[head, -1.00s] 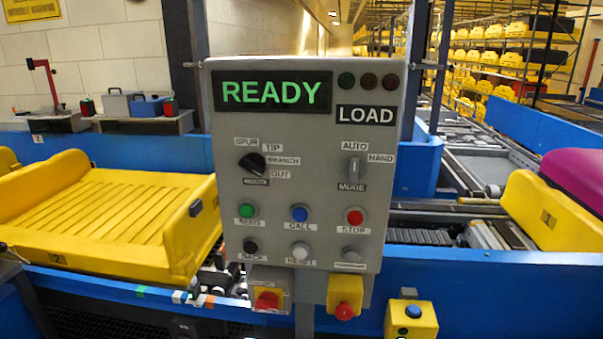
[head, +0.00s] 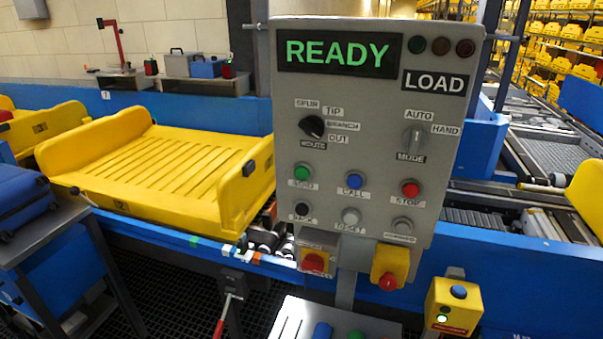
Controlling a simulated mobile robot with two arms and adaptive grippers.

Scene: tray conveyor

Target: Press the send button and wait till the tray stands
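The grey control panel (head: 365,235) faces me at the middle right, with a lit green READY display (head: 338,53) and a LOAD label below it. The green send button (head: 304,172) is on the panel's left side, beside the blue call button (head: 354,181) and the red stop button (head: 410,188). The yellow tray (head: 165,170) lies empty on the conveyor left of the panel; its right end wall stands close to the panel's edge. Neither of my grippers is in view.
A blue suitcase (head: 22,203) lies on a stand at the left edge. A yellow box with a blue button (head: 454,305) stands at the lower right. Another yellow tray (head: 62,129) is behind the empty one. A blue conveyor rail (head: 170,245) runs in front.

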